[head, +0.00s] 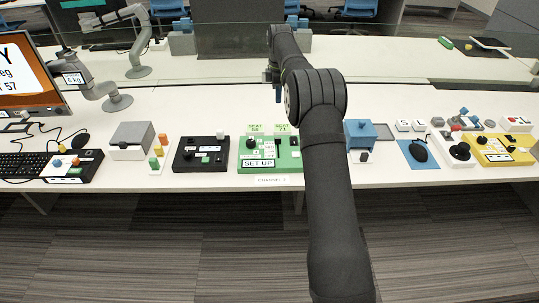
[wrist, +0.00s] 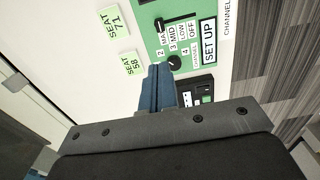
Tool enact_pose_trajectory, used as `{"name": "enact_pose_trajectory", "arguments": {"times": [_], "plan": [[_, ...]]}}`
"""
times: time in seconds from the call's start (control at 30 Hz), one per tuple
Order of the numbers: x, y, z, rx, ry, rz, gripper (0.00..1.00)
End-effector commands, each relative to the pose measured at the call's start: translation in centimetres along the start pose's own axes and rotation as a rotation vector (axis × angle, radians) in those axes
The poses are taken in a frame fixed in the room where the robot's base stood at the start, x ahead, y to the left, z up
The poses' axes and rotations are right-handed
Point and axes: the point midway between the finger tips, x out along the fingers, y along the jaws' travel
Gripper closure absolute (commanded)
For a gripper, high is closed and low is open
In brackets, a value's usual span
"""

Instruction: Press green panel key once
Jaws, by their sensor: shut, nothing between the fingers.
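The green panel (head: 282,163) stands at the front of the white bench in the head view, just left of my arm. It carries a black knob, a dark slider and a white SET UP label. In the wrist view the green panel (wrist: 150,40) shows with its knob (wrist: 174,62) close to my fingertips in the picture. I cannot pick out a separate push key; my fingers may hide part of the panel. My gripper (wrist: 156,68) is shut and empty, with blue fingers. In the head view it (head: 272,80) hangs beyond the panel, apparently above the bench.
A black panel (head: 185,166) stands left of the green one. A blue box (head: 360,134) is right of my arm. SEAT tags (wrist: 128,63) lie behind the green panel, and a CHANNEL label lies in front. A glass screen crosses the bench behind.

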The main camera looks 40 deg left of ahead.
Motion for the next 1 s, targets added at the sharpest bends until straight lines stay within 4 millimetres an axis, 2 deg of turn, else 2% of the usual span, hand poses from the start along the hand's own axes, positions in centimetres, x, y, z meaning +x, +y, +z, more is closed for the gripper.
{"name": "enact_pose_trajectory", "arguments": {"times": [0.77,0.87,1.0], "plan": [[0.1,0.0,0.1,-0.003,-0.004,0.001,1.00],[0.6,-0.2,0.4,-0.027,-0.036,0.006,1.00],[2.2,-0.9,1.9,-0.124,-0.151,0.022,1.00]]}}
